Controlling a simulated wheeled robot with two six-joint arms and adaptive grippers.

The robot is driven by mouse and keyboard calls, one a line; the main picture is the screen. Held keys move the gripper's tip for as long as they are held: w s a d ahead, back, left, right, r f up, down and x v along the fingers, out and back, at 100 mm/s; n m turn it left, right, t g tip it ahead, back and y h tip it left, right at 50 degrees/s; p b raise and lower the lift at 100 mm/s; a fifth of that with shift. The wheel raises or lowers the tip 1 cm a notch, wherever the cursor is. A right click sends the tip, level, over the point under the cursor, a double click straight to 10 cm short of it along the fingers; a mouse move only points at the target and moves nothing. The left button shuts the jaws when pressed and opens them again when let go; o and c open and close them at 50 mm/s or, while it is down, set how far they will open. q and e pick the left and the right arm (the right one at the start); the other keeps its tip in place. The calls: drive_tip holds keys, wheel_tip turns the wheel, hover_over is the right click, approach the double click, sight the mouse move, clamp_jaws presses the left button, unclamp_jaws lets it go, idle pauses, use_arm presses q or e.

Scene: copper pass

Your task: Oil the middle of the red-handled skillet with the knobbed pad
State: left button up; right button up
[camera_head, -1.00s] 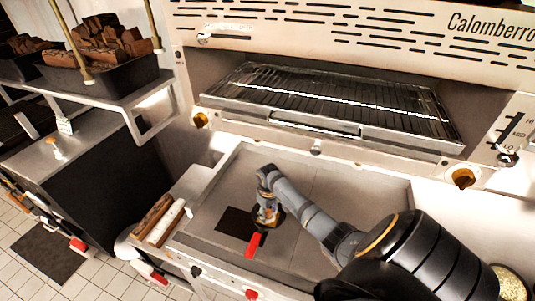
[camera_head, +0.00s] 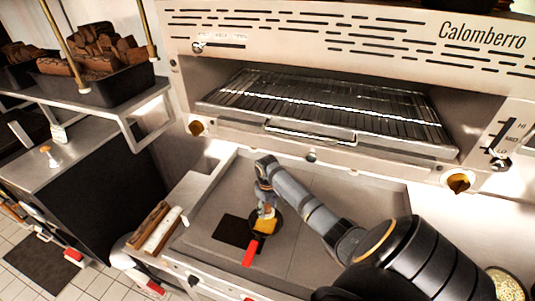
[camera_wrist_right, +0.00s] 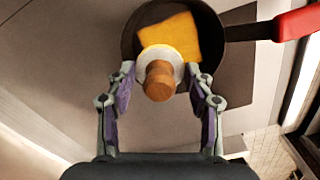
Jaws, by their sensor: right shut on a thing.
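The red-handled skillet (camera_head: 278,224) is a small dark pan on the grey flat cooktop, its red handle (camera_head: 250,253) pointing toward the front. It also shows at the top of the right wrist view (camera_wrist_right: 215,45). My right gripper (camera_head: 266,204) is over the pan, shut on the knobbed pad, whose wooden knob (camera_wrist_right: 160,80) sits between the fingertips above a white disc. A yellow-orange square (camera_wrist_right: 172,36) shows over the pan, partly behind the disc; I cannot tell whether it belongs to the pad or touches the pan floor. My left gripper is not in view.
A thin black square (camera_head: 232,231) lies beside the skillet on the cooktop (camera_head: 310,262). The broiler with its wire rack (camera_head: 330,105) stands behind. Wooden and white rolls (camera_head: 160,228) lie at the left edge. The cooktop right of the pan is partly covered by my arm.

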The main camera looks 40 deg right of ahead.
drive_tip(key=shift+r, duration=0.55)
drive_tip(key=shift+r, duration=0.15)
